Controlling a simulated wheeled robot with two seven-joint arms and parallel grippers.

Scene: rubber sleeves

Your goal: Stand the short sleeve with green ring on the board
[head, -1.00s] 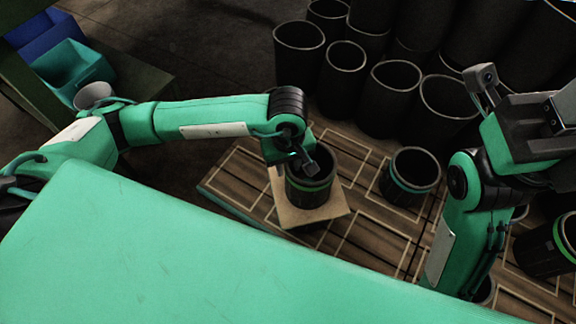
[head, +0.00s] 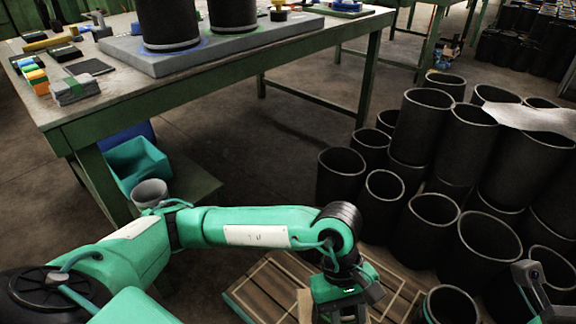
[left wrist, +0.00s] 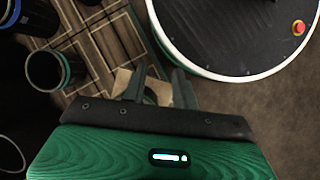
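The tan board (head: 305,306) shows only as a sliver at the bottom of the head view. Part of it also shows in the left wrist view (left wrist: 122,82). My left gripper (head: 343,314) points down beside this sliver. In the left wrist view its two fingers (left wrist: 160,90) stand apart, with tan surface visible between them. The short ringed sleeve that stood at the board is out of the head view now, and I cannot make it out at the fingers. My right gripper (head: 530,278) is partly in view at the lower right, its fingers unclear.
Another short black sleeve (head: 448,306) stands to the right; it shows a teal ring in the left wrist view (left wrist: 48,70). Tall black sleeves (head: 430,125) crowd the right. A slatted pallet (head: 265,285) lies below. A workbench (head: 215,68) stands behind, with a teal bin (head: 135,165) beneath.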

